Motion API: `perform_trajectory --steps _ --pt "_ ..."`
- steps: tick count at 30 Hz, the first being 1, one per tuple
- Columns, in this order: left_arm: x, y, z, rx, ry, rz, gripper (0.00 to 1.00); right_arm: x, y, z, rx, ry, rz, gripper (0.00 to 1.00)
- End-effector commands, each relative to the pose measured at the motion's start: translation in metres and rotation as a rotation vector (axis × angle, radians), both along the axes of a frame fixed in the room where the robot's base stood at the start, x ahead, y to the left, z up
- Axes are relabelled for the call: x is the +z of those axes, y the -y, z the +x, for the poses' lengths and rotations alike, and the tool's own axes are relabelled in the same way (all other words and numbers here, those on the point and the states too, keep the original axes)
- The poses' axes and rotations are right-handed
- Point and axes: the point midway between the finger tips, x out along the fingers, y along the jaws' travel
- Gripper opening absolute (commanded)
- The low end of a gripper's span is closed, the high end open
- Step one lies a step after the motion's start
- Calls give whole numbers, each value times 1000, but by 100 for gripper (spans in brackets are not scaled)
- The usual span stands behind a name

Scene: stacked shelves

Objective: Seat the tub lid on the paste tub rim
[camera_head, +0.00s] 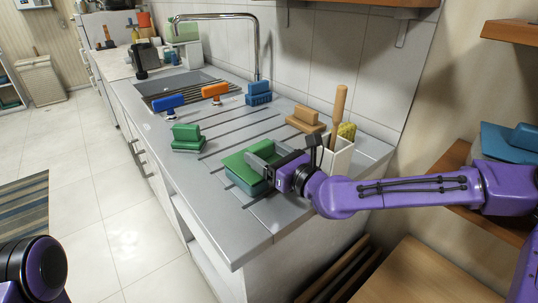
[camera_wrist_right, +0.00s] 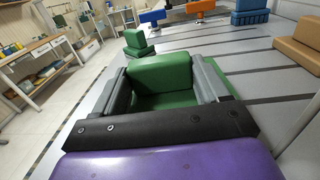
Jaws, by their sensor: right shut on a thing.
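The tub lid (camera_head: 236,163) is a green slab with a raised green grip block (camera_wrist_right: 160,78). My right gripper (camera_head: 262,158) is shut on this block, with a finger on each side in the right wrist view. The paste tub (camera_head: 243,184) seems to be the teal-grey body directly under the lid, near the counter's front end. The lid covers its opening, and I cannot tell whether it touches the rim all round. My left gripper is not in view; only part of my left arm shows at the lower left.
On the grey ribbed counter (camera_head: 215,215) stand a green block-shaped item (camera_head: 188,138), a blue one (camera_head: 258,93) and a tan one (camera_head: 306,119). A white holder (camera_head: 338,158) with a wooden handle and brush stands close behind my right gripper. The sink lies farther back.

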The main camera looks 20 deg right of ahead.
Motion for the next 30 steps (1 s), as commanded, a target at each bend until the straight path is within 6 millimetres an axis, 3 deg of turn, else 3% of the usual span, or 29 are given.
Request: perform_trajectory --steps 25,26,27,28,30 --pt "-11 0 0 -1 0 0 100 -10 2 1 -1 2 -17 43" --pt "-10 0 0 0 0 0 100 -8 2 1 -1 2 -17 80" --pt "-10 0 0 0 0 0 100 -8 2 1 -1 2 -17 93" --pt "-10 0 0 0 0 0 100 -8 2 1 -1 2 -17 100" --pt "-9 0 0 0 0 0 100 -8 2 1 -1 2 -17 100"
